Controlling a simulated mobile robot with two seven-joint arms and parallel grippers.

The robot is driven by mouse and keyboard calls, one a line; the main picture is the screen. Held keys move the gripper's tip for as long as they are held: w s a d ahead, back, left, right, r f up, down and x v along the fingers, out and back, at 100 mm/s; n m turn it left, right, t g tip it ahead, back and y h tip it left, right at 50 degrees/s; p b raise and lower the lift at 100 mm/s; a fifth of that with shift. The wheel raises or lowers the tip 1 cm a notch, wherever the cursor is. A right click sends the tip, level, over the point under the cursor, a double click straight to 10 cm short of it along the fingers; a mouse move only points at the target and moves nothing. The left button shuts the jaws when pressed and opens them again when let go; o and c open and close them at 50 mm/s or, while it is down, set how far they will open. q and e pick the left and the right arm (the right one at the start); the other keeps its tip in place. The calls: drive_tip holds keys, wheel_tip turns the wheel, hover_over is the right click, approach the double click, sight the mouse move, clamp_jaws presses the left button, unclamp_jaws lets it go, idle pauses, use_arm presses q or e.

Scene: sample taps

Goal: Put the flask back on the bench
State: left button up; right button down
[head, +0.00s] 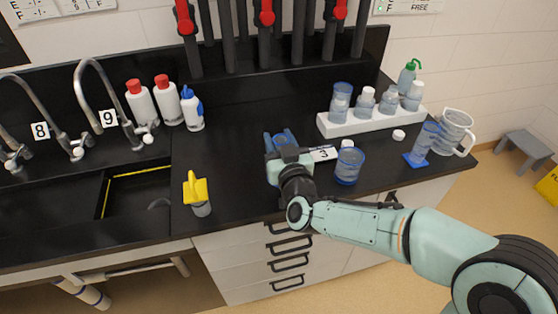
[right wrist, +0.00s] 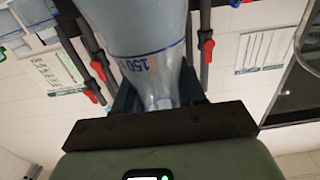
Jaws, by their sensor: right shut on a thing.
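My right gripper (head: 282,147) is over the front middle of the black bench (head: 235,150). It is shut on the clear flask (right wrist: 150,60). In the right wrist view the flask shows blue markings and an upside-down "150", with its narrow part between the fingers. In the head view the gripper and wrist hide most of the flask. I cannot tell whether its base touches the bench. My left gripper is not in view.
A white rack (head: 365,122) with several vessels stands behind right. A cylinder (head: 423,143) and jug (head: 453,131) are far right. A yellow-topped item (head: 196,190) stands left, beside the sink.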

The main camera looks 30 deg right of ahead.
use_arm(q)
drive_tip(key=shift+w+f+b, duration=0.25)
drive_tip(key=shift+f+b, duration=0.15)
drive_tip(key=shift+b, duration=0.1)
use_arm(e)
drive_tip(key=shift+f, duration=2.65)
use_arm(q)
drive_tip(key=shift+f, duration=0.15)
use_arm(e)
drive_tip(key=shift+f, duration=0.1)
drive_tip(key=c, duration=0.7)
unclamp_jaws()
drive_tip(key=shift+o, duration=0.2)
drive_tip(key=shift+s+a, duration=0.1)
drive_tip(key=shift+s, duration=0.2)
use_arm(q)
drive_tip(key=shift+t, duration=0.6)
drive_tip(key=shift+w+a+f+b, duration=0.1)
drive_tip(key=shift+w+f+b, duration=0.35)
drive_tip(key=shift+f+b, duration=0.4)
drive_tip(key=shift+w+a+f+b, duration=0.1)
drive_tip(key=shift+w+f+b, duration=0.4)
drive_tip(key=shift+b, duration=0.4)
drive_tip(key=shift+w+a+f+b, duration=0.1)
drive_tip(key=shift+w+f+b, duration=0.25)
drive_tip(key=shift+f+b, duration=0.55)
use_arm(e)
drive_tip(key=v, duration=1.1)
drive_tip(key=shift+s, duration=0.2)
